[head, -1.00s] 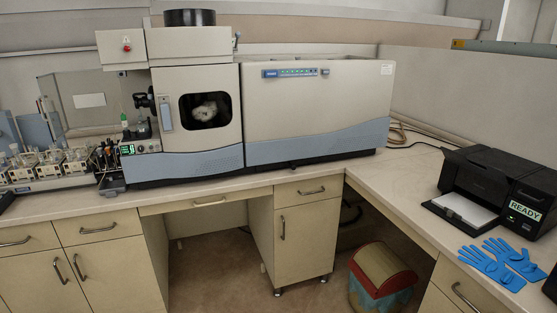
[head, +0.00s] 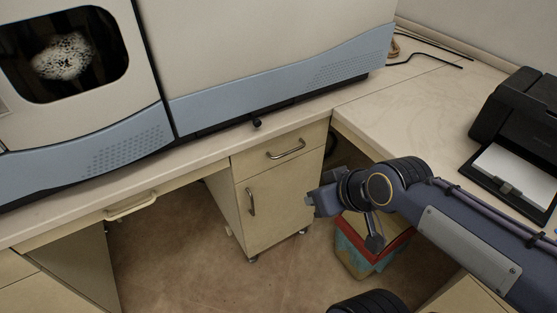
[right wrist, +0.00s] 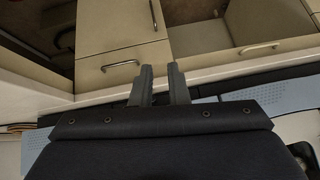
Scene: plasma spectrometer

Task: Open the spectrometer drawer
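Under the spectrometer (head: 270,50) there are two drawers, both shut. A wide, shallow drawer with a pale handle (head: 131,206) is at the left. A narrower drawer (head: 262,160) with a metal bar handle (head: 287,149) tops the pedestal cabinet. My right gripper (head: 312,200) is in front of the cabinet's right side, below the narrow drawer's handle in the picture, touching nothing visible. In the right wrist view the scene is upside down. My right gripper's fingers (right wrist: 160,84) are apart and empty, with the narrow drawer's handle (right wrist: 120,64) just left of them. My left gripper is out of view.
The cabinet door (head: 277,203) below the narrow drawer is shut. A bin (head: 352,255) with a red rim stands behind my right arm. The counter (head: 385,110) turns toward a black printer (head: 515,120) at the right. Open floor (head: 180,250) lies under the wide drawer.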

